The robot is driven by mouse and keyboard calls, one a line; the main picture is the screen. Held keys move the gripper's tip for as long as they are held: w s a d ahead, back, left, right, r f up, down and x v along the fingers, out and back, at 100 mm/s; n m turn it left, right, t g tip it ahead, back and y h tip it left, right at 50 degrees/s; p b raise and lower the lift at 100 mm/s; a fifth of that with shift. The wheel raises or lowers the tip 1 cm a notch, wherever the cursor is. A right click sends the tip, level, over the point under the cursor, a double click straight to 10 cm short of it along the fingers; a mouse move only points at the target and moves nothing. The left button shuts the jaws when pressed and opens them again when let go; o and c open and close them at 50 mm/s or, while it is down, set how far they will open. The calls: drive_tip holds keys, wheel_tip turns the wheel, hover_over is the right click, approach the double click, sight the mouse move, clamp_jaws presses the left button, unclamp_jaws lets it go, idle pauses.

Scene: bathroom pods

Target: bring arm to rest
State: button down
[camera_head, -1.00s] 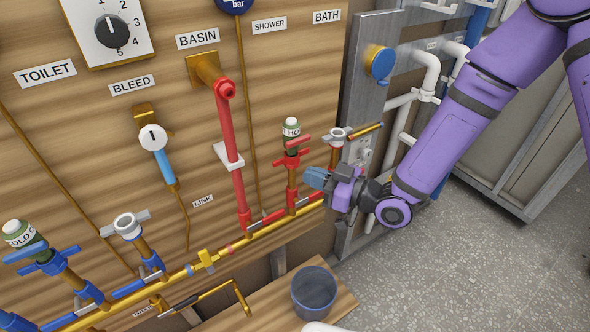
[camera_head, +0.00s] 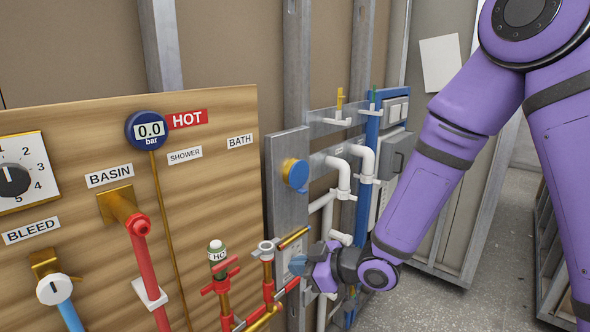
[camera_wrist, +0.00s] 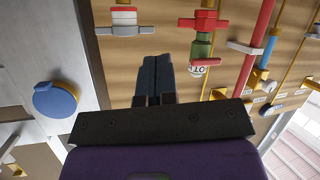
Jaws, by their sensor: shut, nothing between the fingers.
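My purple arm comes in from the right in the head view. My gripper (camera_head: 300,265) is in front of the right end of the wooden panel, close to the grey-capped valve (camera_head: 265,248); whether they touch I cannot tell. In the wrist view my gripper (camera_wrist: 155,62) has its two dark fingers together with nothing between them. The red valve with the green-and-white cap (camera_head: 217,254) stands left of it, and also shows in the wrist view (camera_wrist: 202,45).
The wooden panel (camera_head: 90,120) carries pipes, a gauge (camera_head: 148,130) reading 0.0 bar and a dial (camera_head: 14,180). A blue round knob (camera_head: 295,173) sits on a grey metal plate, beside white pipes (camera_head: 340,170). Speckled floor (camera_head: 415,300) is free at lower right.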

drive_tip(key=s+d+r+m+t+h, duration=0.1)
drive_tip(key=d+r+m+h, duration=0.35)
drive_tip(key=d+r, duration=0.5)
drive_tip(key=s+d+r+m+t+h, duration=0.1)
drive_tip(key=d+r+m+t+h, duration=0.15)
drive_tip(key=d+r+h, duration=0.65)
drive_tip(key=s+d+r+m+g, duration=0.2)
drive_tip(key=s+d+m, duration=0.2)
drive_tip(key=s, duration=0.6)
drive_tip(key=s+d+r+m+g+y, duration=0.1)
drive_tip(key=s+d+r+m+g, duration=0.1)
drive_tip(key=s+d+m, duration=0.2)
drive_tip(key=shift+s+d+r, duration=0.2)
drive_tip(key=shift+s+d, duration=1.4)
drive_tip(key=shift+s, duration=1.7)
drive_tip(key=shift+y, duration=0.25)
